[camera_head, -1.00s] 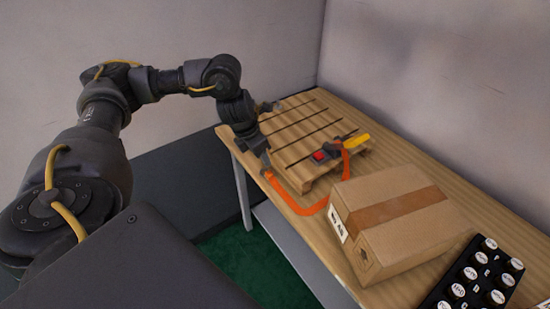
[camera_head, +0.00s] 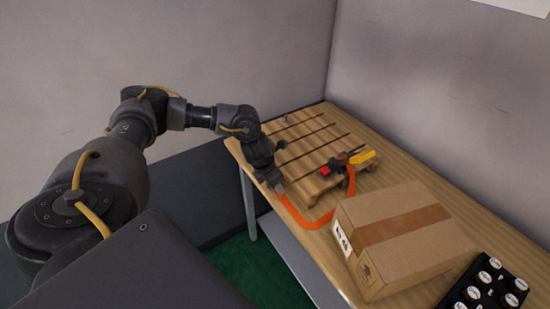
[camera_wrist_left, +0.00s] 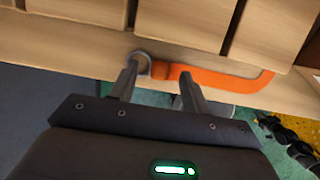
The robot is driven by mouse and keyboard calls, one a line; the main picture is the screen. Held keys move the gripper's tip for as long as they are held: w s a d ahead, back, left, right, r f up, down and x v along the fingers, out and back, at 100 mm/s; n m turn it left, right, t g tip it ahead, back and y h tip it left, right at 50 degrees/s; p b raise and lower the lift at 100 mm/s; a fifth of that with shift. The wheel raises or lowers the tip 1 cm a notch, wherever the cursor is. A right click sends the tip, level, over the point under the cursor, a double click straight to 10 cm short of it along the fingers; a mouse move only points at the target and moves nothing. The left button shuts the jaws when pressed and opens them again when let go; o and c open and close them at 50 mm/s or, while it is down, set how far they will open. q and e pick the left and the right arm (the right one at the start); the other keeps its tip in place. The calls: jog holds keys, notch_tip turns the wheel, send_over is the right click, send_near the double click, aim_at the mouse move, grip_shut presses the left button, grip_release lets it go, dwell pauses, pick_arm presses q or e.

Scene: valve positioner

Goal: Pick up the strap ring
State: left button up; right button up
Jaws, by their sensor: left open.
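The strap ring (camera_wrist_left: 141,62) is a small grey metal ring at the near end of the orange strap (camera_wrist_left: 215,79) in the left wrist view. It lies at the tabletop edge, in front of the pallet. My left gripper (camera_wrist_left: 159,80) is open, its left fingertip over the ring and its right fingertip over the strap. In the head view, my left gripper (camera_head: 277,186) points down at the end of the orange strap (camera_head: 300,217), where the ring is hard to make out. I cannot tell whether the fingers touch the ring. My right gripper is not in view.
A slatted wooden pallet (camera_head: 293,143) stands behind the strap, with a red-and-black buckle (camera_head: 335,164) and a yellow-handled tool (camera_head: 362,157) on it. A cardboard box (camera_head: 400,260) and a black rack of white-topped knobs (camera_head: 490,280) stand to the right.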

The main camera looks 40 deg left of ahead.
pick_arm(q)
jog(key=shift+w+f, duration=0.2)
jog(key=shift+f, duration=0.45)
jog(key=c, duration=0.9)
grip_shut()
jog(key=shift+r, duration=0.1)
jog(key=shift+r, duration=0.45)
jog(key=shift+d+b+v, duration=0.2)
jog(key=shift+b+v, duration=0.1)
jog(key=shift+v, duration=0.9)
jog(key=s+d+r, duration=0.2)
jog(key=s+r, duration=0.7)
jog(key=s, duration=0.4)
jog(key=shift+d+r, duration=0.35)
jog(key=shift+d, duration=0.05)
